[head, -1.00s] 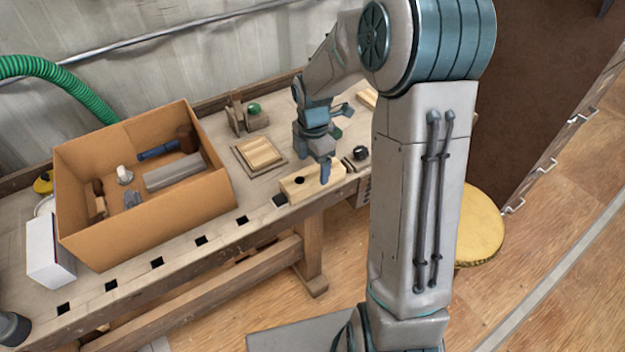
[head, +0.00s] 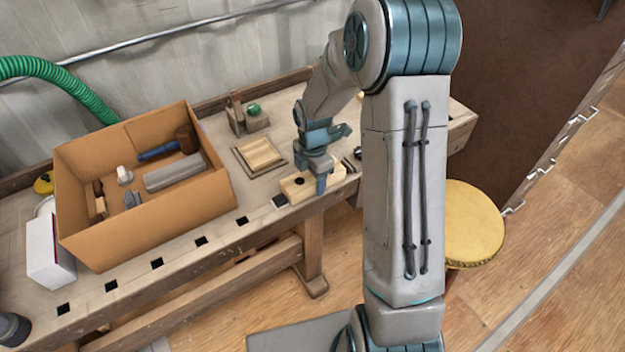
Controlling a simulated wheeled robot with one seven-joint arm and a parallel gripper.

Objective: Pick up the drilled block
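The drilled block (head: 297,188) is a pale wooden block with a dark round hole in its top. It lies near the front edge of the workbench (head: 205,262). My gripper (head: 321,183) points down at the right part of the block. One finger shows in front of the block's near side. The other finger is hidden behind the gripper's body, so the gap between them does not show. I cannot tell whether the fingers touch the block.
A cardboard box (head: 150,222) with tools stands on the bench at the left. A small wooden tray (head: 243,162) lies behind the block. A wooden stand with a green knob (head: 254,109) is farther back. A dark round object beside the gripper is partly hidden by my arm. A yellow stool (head: 475,225) stands at the right.

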